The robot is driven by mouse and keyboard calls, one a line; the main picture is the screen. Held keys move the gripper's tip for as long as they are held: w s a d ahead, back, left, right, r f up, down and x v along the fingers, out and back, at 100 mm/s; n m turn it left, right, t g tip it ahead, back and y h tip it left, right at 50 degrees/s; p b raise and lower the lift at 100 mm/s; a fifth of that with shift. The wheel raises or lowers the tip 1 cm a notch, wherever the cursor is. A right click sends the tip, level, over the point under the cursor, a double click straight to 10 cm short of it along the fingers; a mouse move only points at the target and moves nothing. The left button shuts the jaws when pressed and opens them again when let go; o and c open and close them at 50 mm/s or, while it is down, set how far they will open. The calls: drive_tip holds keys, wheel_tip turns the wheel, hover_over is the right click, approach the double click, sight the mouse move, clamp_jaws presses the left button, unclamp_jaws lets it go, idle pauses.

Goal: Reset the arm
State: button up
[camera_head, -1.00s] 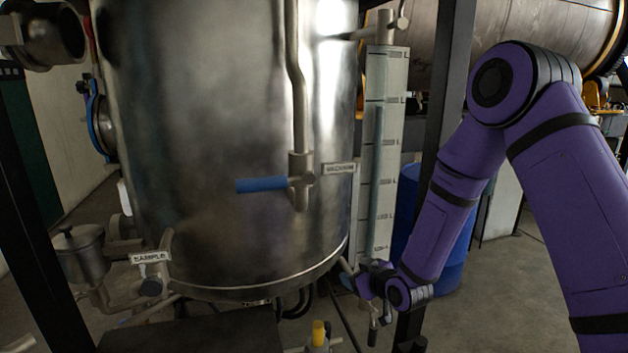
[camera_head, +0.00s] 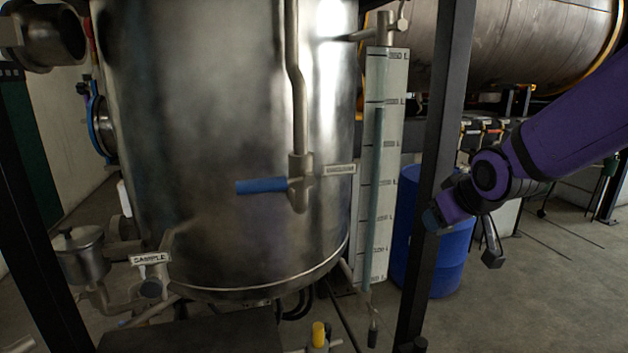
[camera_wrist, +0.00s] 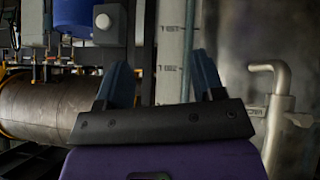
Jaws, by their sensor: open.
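My gripper (camera_wrist: 162,78) shows in the wrist view with its two blue fingers spread wide and nothing between them. In the head view my gripper (camera_head: 432,217) is at the right, in front of the blue drum and beside the dark upright post (camera_head: 442,150). Its fingers are small and partly hidden there. My purple arm reaches in from the right edge, and its upper links are out of frame.
A large steel vessel (camera_head: 220,130) fills the left and middle, with a blue-handled valve (camera_head: 262,185). A level gauge (camera_head: 393,150) stands right of it. A blue drum (camera_head: 450,265) is behind the post. A horizontal tank (camera_head: 530,40) lies at the back right. Floor is clear at the lower right.

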drive_tip(key=s+d+r+m+g, duration=0.1)
drive_tip(key=s+d+r+m, duration=0.1)
drive_tip(key=s, duration=0.9)
drive_tip(key=s+d+r+m+g, duration=0.2)
drive_tip(key=s+r, duration=0.3)
drive_tip(key=s, duration=0.7)
drive_tip(key=shift+s+d+r+h, duration=0.2)
drive_tip(key=shift+s+d+h, duration=0.15)
drive_tip(key=shift+d, duration=0.35)
